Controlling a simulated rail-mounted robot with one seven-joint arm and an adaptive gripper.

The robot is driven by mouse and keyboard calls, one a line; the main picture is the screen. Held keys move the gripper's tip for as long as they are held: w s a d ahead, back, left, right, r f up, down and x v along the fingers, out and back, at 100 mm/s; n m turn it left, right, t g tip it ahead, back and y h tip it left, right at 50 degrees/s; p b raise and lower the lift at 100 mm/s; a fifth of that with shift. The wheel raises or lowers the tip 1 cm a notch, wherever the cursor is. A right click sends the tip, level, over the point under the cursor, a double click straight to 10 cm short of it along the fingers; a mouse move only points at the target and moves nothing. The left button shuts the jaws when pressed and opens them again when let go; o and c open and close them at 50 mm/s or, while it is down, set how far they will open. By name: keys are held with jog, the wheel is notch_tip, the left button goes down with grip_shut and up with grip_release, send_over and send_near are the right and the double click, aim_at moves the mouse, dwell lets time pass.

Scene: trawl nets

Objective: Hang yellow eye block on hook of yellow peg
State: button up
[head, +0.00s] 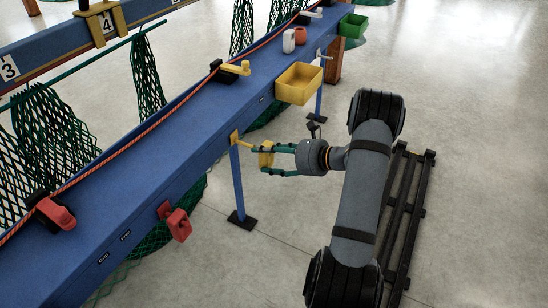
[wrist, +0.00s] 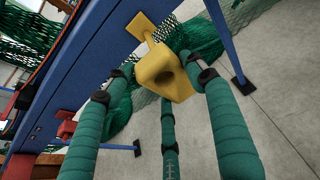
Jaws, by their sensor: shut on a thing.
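The yellow eye block (head: 267,157) is held beside the blue beam's front face. In the wrist view the block (wrist: 160,70) shows a dark round hole in its near side. My gripper (head: 270,159) has teal fingers and is shut on the block; the fingers also show around it in the wrist view (wrist: 163,75). The yellow peg (head: 236,137) sticks out from the beam's front face. In the wrist view the peg (wrist: 142,27) reaches toward the block's upper end. The block hides the peg's tip, so I cannot tell whether they touch.
A red block (head: 179,225) hangs on the beam's front further left. A yellow bin (head: 299,84) and a green bin (head: 353,26) are fixed along the beam to the right. A blue leg (head: 238,185) stands below the peg. Green netting (wrist: 197,45) lies behind the block.

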jog(key=w+a, duration=0.4)
jog(key=a, duration=0.2)
jog(key=shift+a+f+b, duration=0.25)
jog(key=shift+f+b, duration=0.2)
dwell(0.4)
dwell(0.5)
jog(key=o, duration=1.3)
jog(key=shift+s, duration=0.1)
jog(key=shift+o, duration=0.2)
jog(key=shift+d, duration=0.1)
jog(key=v, duration=1.2)
